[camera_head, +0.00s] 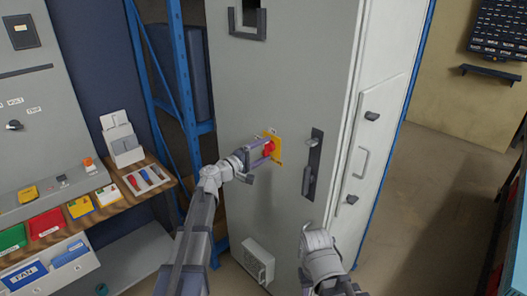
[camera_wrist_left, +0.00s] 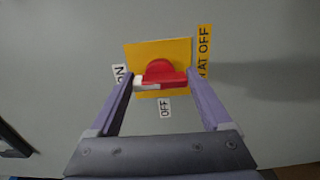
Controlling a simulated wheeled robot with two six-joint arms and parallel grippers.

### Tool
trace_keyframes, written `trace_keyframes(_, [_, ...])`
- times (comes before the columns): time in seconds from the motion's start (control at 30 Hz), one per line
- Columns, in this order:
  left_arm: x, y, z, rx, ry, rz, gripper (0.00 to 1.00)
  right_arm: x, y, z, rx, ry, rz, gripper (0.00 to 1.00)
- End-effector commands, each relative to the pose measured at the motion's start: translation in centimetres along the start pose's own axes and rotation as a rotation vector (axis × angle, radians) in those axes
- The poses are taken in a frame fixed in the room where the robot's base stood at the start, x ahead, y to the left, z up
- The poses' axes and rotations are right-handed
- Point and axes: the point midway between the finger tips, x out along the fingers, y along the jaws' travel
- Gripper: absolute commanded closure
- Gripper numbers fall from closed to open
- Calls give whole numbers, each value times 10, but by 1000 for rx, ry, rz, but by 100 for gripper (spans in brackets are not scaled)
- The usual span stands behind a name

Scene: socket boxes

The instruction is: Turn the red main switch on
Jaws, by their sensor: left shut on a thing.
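The red main switch (camera_head: 268,149) sits on a yellow plate (camera_head: 278,152) on the grey cabinet front. In the left wrist view, the red switch (camera_wrist_left: 165,72) has its handle lying crosswise on the yellow plate (camera_wrist_left: 178,48), its white tip pointing left toward the ON label (camera_wrist_left: 119,74). The OFF label (camera_wrist_left: 165,107) is below the plate in that view. My left gripper (camera_head: 266,153) is shut on the handle, also in the left wrist view (camera_wrist_left: 161,78), with one finger at each end. My right arm shows at the bottom; its fingertips do not show.
A black door handle (camera_head: 313,165) is right of the switch. A grey holder (camera_head: 248,22) is above it, and a vented box (camera_head: 258,261) is low on the cabinet. A wooden shelf (camera_head: 112,207) with coloured cards and a control panel stands at left. Open floor lies at right.

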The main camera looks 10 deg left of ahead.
Motion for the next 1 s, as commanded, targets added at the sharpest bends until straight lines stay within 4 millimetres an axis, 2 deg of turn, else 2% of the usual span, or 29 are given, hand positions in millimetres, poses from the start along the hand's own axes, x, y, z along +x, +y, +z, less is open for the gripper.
trace_keyframes(0.2, [0, -1, 1, 6, -2, -3, 73, 0, 0, 0, 0, 0, 0, 50])
trace_keyframes(0.23, [0, -1, 1, 6, -2, -3, 15, 0, 0, 0, 0, 0, 0, 50])
trace_keyframes(0.37, [0, -1, 1, 4, -2, -2, 1, 0, 0, 0, 0, 0, 0, 50])
trace_keyframes(0.67, [-5, 0, 1, 2, 0, -1, 0, 0, 0, 0, 0, 0, 0, 50])
trace_keyframes(1.0, [-57, 0, 2, 3, 1, -2, 0, 0, 0, 0, 0, 0, 0, 50])
